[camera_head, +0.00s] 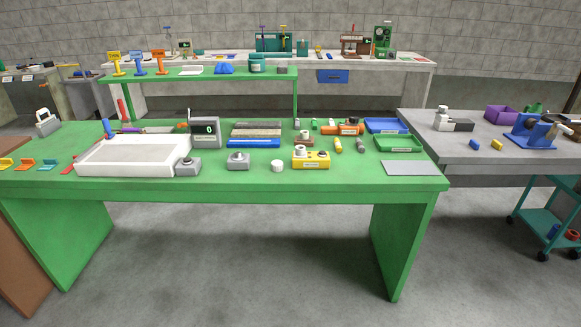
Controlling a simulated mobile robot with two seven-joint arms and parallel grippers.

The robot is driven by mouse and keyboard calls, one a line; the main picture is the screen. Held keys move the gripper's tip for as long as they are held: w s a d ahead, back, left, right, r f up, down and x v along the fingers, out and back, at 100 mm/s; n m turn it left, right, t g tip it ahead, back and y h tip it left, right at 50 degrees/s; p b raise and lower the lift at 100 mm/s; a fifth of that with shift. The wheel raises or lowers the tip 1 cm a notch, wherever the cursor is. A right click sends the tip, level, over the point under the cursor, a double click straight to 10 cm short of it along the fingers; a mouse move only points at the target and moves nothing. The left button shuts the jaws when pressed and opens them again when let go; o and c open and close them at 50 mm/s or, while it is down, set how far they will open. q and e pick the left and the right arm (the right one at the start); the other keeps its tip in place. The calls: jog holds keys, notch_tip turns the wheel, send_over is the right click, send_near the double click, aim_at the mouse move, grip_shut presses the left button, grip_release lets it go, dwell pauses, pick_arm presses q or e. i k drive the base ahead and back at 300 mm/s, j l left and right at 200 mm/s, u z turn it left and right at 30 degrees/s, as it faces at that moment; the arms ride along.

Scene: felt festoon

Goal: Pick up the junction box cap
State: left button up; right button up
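No thing in the head view is clearly readable as the junction box cap. A small white round piece (277,167) lies alone near the front edge of the green table (330,186). Two small grey boxes with round raised tops stand to its left, one grey box (238,160) near the middle and another grey box (187,166) beside the white tray. I cannot tell which of these is the cap. Neither of my grippers is in view.
A white tray (130,168) and a display unit (205,131) stand on the left. A yellow box (311,158) stands right of the white piece. Green tray (399,150), blue tray (386,126) and grey plate (410,169) are at right. The front strip is mostly clear.

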aim_at(277, 165)
jog(key=i+j+z, duration=0.1)
jog(key=z, duration=0.5)
jog(key=i+j+z, duration=0.15)
jog(key=j, duration=0.15)
jog(key=j+z, duration=0.2)
jog(key=i+j+z, duration=0.15)
jog(key=j, duration=0.25)
jog(key=i+j, duration=0.1)
jog(key=j, duration=0.35)
jog(key=i+j+z, duration=0.1)
jog(key=j, duration=0.4)
jog(key=i+j, duration=0.1)
jog(key=j, duration=0.35)
jog(key=i+j+z, duration=0.1)
jog(key=j, duration=0.35)
